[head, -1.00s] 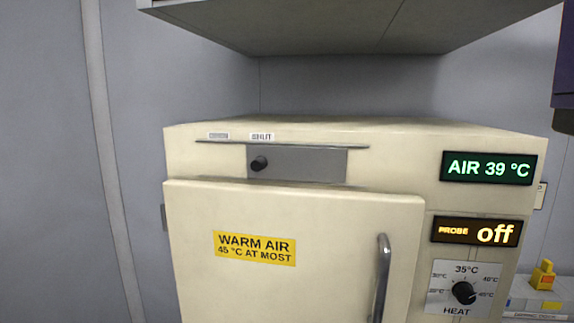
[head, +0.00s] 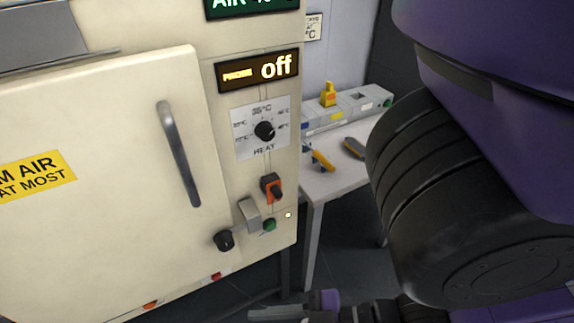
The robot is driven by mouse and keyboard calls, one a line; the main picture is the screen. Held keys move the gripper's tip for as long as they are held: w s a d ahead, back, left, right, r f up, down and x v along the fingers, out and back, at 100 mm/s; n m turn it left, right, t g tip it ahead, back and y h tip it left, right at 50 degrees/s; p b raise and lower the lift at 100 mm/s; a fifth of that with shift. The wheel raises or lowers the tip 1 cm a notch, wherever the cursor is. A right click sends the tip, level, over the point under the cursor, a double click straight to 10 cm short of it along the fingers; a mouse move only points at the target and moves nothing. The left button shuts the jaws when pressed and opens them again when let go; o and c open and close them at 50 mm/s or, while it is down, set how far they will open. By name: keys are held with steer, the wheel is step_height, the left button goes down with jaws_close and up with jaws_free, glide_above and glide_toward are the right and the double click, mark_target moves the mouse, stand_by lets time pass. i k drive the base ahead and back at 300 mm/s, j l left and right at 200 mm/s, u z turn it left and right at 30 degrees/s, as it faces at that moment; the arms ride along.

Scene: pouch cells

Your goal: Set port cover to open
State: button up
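The cream warm-air cabinet (head: 110,110) fills the left of the head view, its door closed. Low on its right panel, a small grey plate (head: 249,214) stands beside a black knob (head: 224,240) and a green button (head: 269,225). It may be the port cover; no label is readable, and I cannot tell whether it is open. Higher up, a grey plate (head: 40,35) shows only in part at the top left. My gripper (head: 282,313) is at the bottom edge, partly cut off, below and apart from the small plate. Its opening cannot be judged.
The door handle (head: 179,153), heat dial (head: 264,131) and an orange-and-black switch (head: 271,187) stick out nearby. My purple and black arm blocks the right side. A white table (head: 338,178) with tools stands behind the cabinet's right edge.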

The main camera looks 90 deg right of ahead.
mark_target(274, 194)
steer(key=k+z, duration=0.1)
steer(key=z, duration=0.55)
steer(key=k+z, duration=0.1)
steer(key=z, duration=0.25)
steer(key=l, duration=0.05)
